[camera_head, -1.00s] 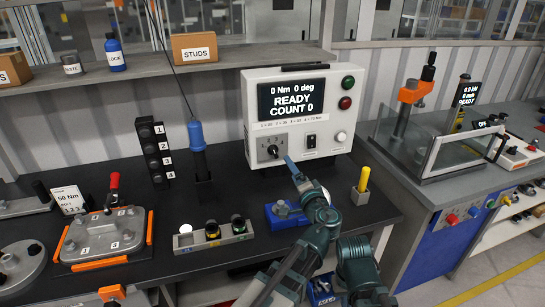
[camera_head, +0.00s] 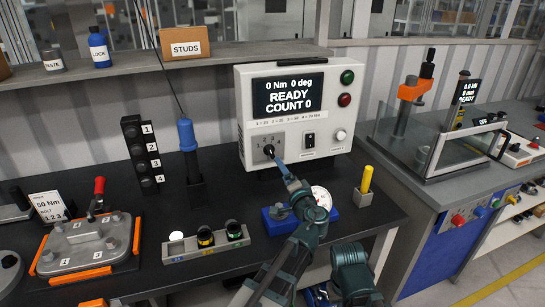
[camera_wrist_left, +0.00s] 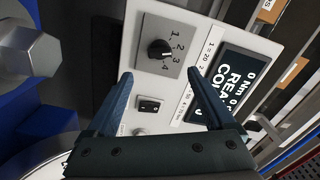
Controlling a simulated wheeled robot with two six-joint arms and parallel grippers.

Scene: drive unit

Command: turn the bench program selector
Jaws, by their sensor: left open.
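The program selector is a black knob (camera_head: 268,150) on a grey plate at the lower left of the white controller box (camera_head: 340,89). In the left wrist view the knob (camera_wrist_left: 159,49) sits on its plate with the numbers 1 to 4 beside it. I cannot tell surely which number it points to. My left gripper (camera_head: 277,163) is just in front of the knob, partly covering its plate. In the left wrist view my left gripper (camera_wrist_left: 159,77) has its blue fingers spread, empty, with the knob ahead between them. My right gripper is not in view.
Beside the selector are a black rocker switch (camera_head: 310,140) and a white button (camera_head: 341,135). A blue-handled tool (camera_head: 188,137) stands left of the box. A blue fixture with a dial (camera_head: 322,197) and a yellow-handled item (camera_head: 366,180) sit in front on the bench.

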